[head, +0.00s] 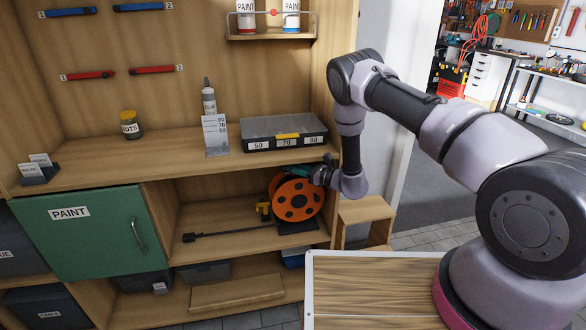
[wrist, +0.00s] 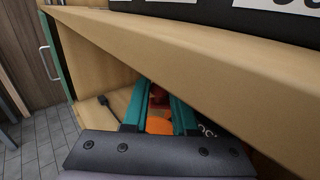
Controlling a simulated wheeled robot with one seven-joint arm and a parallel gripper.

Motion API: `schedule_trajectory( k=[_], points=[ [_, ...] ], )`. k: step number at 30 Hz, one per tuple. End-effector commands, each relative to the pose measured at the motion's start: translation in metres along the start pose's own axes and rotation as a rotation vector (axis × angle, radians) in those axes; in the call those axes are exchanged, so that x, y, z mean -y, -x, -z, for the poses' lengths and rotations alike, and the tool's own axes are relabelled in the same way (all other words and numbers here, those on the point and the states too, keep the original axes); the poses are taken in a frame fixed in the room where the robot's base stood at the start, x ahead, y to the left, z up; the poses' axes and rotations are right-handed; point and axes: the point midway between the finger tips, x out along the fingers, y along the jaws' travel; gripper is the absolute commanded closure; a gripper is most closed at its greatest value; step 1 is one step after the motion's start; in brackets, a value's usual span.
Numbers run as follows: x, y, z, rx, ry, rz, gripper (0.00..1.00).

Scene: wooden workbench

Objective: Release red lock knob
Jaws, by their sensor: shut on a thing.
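An orange cable reel (head: 298,198) stands upright on a dark base in the open middle compartment of the bench. My gripper (head: 318,174) reaches in from the right at the reel's upper right side. In the wrist view, its two teal fingers (wrist: 158,92) point into the compartment, with the orange reel (wrist: 158,126) showing between them. A small dark red knob (wrist: 157,98) shows between the fingers, and they are shut on it. The knob is hidden in the head view, and its turn position cannot be told.
The shelf edge (wrist: 190,60) runs close above the fingers. A black cable with a plug (head: 190,237) lies left of the reel. A black case (head: 284,134) sits on the shelf above. A green PAINT door (head: 92,240) is at the left.

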Motion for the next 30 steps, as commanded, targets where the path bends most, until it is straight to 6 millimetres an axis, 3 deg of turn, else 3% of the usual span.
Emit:
schedule_trajectory(
  k=[30],
  points=[
    [0.005,-0.021,0.001,-0.002,-0.001,0.489,1.0]
  ],
)
